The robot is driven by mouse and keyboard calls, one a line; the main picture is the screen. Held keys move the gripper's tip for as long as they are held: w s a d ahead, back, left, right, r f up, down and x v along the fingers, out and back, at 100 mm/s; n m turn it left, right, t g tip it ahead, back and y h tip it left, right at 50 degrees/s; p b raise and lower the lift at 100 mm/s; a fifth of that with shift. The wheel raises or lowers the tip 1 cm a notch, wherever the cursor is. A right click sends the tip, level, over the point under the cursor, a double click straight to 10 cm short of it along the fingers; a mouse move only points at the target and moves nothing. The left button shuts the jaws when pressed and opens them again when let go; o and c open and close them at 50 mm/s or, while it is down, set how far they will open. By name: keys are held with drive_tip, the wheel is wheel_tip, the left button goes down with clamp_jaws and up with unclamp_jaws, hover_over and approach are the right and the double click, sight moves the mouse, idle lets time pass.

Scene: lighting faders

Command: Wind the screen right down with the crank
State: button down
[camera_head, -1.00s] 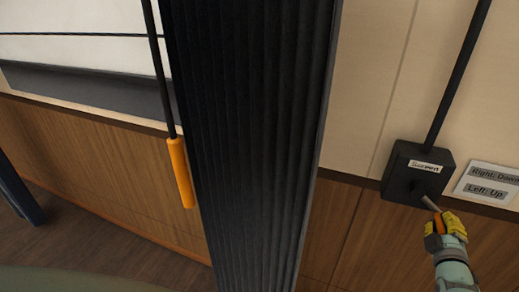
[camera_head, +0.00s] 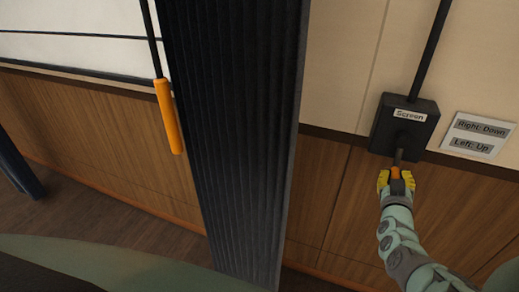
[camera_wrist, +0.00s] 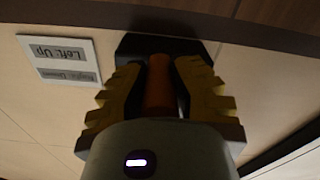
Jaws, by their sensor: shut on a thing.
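The crank box labelled Screen (camera_head: 405,125) is on the wall at the right of the head view. Its short crank arm (camera_head: 399,156) points down, ending in an orange handle (camera_head: 395,173). My gripper (camera_head: 396,182) is shut on that handle, below the box. In the wrist view the orange handle (camera_wrist: 160,88) stands between the yellow ridged fingers; the fingers hide parts of it. The white screen (camera_head: 75,50), crossed by a thin black line, shows at the upper left. Its white area reaches close to the wood panelling; its top is out of view.
A sign (camera_head: 477,134) right of the box reads "Right: Down" and "Left: Up". A wide black ribbed column (camera_head: 230,120) stands between screen and box. An orange grip (camera_head: 168,117) hangs on a black rod left of it. Wood panelling (camera_head: 100,125) runs below.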

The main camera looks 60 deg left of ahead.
drive_tip(key=shift+s+a+f, duration=0.2)
drive_tip(key=shift+s+a, duration=0.05)
drive_tip(key=shift+a, duration=0.1)
idle(0.4)
drive_tip(key=c, duration=0.7)
unclamp_jaws()
drive_tip(key=shift+a+r, duration=0.1)
drive_tip(key=shift+a, duration=0.05)
drive_tip(key=shift+c, duration=0.2)
